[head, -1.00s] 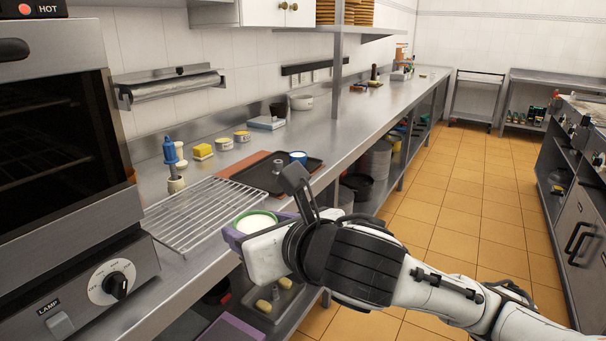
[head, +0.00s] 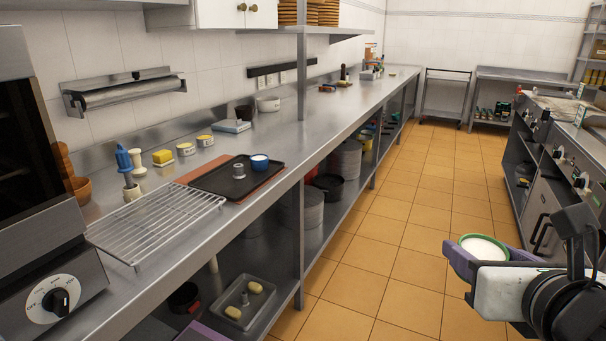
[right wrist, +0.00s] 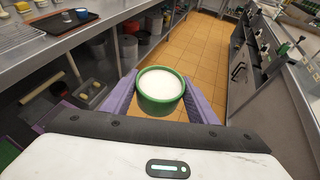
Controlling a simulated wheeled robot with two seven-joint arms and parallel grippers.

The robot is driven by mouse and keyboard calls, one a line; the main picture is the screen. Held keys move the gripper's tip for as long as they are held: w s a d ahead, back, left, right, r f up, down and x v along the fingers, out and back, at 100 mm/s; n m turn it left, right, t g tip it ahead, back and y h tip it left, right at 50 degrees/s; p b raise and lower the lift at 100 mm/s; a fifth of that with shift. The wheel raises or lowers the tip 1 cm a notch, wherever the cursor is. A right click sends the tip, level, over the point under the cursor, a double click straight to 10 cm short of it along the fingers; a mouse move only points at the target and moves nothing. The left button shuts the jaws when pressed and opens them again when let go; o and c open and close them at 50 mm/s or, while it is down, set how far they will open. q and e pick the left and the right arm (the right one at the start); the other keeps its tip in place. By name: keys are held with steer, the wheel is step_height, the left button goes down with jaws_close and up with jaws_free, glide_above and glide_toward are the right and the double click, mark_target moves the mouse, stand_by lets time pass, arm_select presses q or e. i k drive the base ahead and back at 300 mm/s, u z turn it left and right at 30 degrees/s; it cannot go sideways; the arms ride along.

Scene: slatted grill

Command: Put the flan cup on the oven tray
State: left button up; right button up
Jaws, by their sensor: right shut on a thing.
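The flan cup (head: 485,250) is green with a pale, near-white filling. My right gripper (head: 478,249) is shut on it and holds it upright over the floor at the right. In the right wrist view the cup (right wrist: 162,95) sits between the two purple fingers. The dark oven tray (head: 212,181) lies on the counter, partly over a reddish-brown board, well left of the gripper.
A wire rack (head: 160,225) lies at the counter's front left, beside the oven (head: 45,190). A metal tray (head: 232,312) with yellowish pieces is on the lower shelf. The tiled aisle is open.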

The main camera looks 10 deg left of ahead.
mark_target(222, 187)
steer(key=z, duration=0.05)
steer(key=i, duration=1.45)
steer(key=u, duration=2.25)
